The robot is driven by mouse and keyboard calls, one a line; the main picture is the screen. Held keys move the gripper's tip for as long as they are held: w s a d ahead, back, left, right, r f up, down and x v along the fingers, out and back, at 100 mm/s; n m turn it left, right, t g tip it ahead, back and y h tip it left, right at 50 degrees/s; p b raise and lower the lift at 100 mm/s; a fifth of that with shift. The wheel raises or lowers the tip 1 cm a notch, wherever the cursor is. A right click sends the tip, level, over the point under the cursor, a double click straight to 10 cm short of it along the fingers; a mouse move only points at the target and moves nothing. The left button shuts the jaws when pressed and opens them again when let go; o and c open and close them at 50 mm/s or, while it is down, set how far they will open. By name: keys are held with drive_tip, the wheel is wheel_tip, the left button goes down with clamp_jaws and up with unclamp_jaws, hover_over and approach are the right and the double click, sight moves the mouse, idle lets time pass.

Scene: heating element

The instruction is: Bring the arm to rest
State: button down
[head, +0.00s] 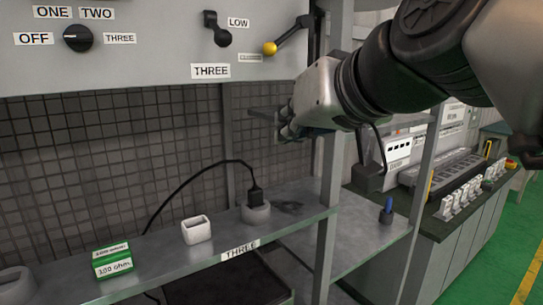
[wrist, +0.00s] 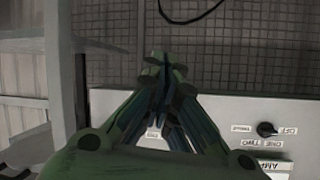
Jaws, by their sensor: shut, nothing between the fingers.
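My gripper (head: 287,128) hangs at the end of my arm, in front of the tiled wall and above the shelf, in the head view. In the wrist view my gripper (wrist: 163,62) has its fingers drawn together with nothing between them. It touches nothing that I can make out. My arm reaches in from the upper right of the head view.
A panel (head: 150,60) with knobs and a yellow-tipped lever (head: 270,48) is at the upper left. On the shelf (head: 160,257) are a green box (head: 112,262), a white cup (head: 196,230) and a plug in a grey holder (head: 256,212). A post (head: 328,190) stands right of them.

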drive_tip(key=s+d+f+m+g+h, duration=0.1)
drive_tip(key=s+d+f+g+h, duration=0.1)
drive_tip(key=s+f, duration=0.4)
drive_tip(key=s+d+f+g+h, duration=0.1)
drive_tip(key=s+d+f+g, duration=0.2)
drive_tip(key=f, duration=1.4)
drive_tip(key=s+d+f+m+g+h, duration=0.1)
drive_tip(key=s+d+f+g+h, duration=0.1)
drive_tip(key=s+d+f, duration=0.4)
drive_tip(key=s+f, duration=0.4)
drive_tip(key=f, duration=0.1)
drive_tip(key=shift+s+d+f+m+h, duration=0.25)
drive_tip(key=shift+s+f+m+h, duration=0.05)
drive_tip(key=shift+f, duration=0.1)
